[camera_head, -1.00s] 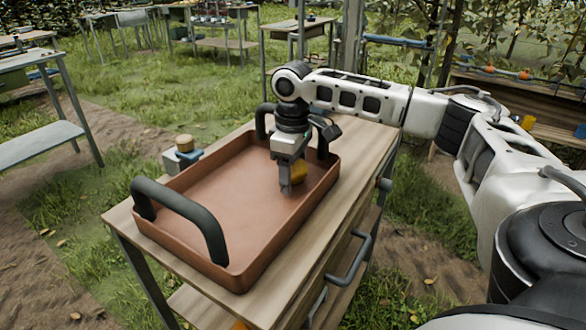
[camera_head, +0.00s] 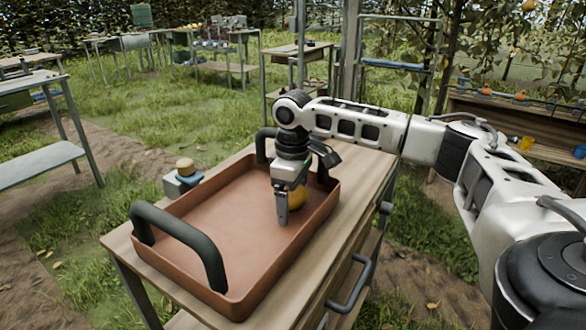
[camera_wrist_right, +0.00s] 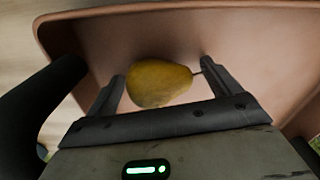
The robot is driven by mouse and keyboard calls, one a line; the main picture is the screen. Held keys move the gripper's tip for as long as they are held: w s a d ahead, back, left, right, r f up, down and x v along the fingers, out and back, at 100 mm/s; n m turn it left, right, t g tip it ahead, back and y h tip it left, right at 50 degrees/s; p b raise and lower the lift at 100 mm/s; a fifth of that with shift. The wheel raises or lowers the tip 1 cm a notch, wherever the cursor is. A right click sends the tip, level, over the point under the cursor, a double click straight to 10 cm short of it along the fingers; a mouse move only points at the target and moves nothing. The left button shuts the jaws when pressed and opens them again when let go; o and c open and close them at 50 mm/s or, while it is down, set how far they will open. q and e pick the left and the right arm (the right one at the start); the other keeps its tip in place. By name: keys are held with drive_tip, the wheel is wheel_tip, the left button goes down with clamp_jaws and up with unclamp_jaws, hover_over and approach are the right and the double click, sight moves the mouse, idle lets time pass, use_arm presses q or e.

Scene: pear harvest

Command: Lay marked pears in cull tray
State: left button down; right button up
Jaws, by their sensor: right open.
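The cull tray is a reddish-brown tray with dark handles (camera_head: 180,268), set on a wooden table. A yellow pear (camera_head: 298,197) is inside it, towards the right side, partly hidden behind my right gripper (camera_head: 283,215). In the right wrist view the pear (camera_wrist_right: 158,84) lies on its side between the two open fingers of my right gripper (camera_wrist_right: 162,72), its stem pointing to the right finger. There is a gap at the left finger; the stem comes close to the right one. I cannot make out a mark on the pear. My left gripper is out of view.
The tray floor left of the gripper is bare. A small block with a tan knob (camera_head: 185,167) stands beside the tray's far left side. The tray handle (camera_head: 205,245) rises high at the near left. A shelf with fruit (camera_head: 520,115) stands at the right.

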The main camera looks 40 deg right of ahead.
use_arm(q)
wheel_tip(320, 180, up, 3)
drive_tip(key=p, duration=0.2)
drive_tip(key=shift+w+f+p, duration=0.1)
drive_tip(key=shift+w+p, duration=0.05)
drive_tip(key=shift+p, duration=0.15)
use_arm(e)
wheel_tip(320, 180, up, 16)
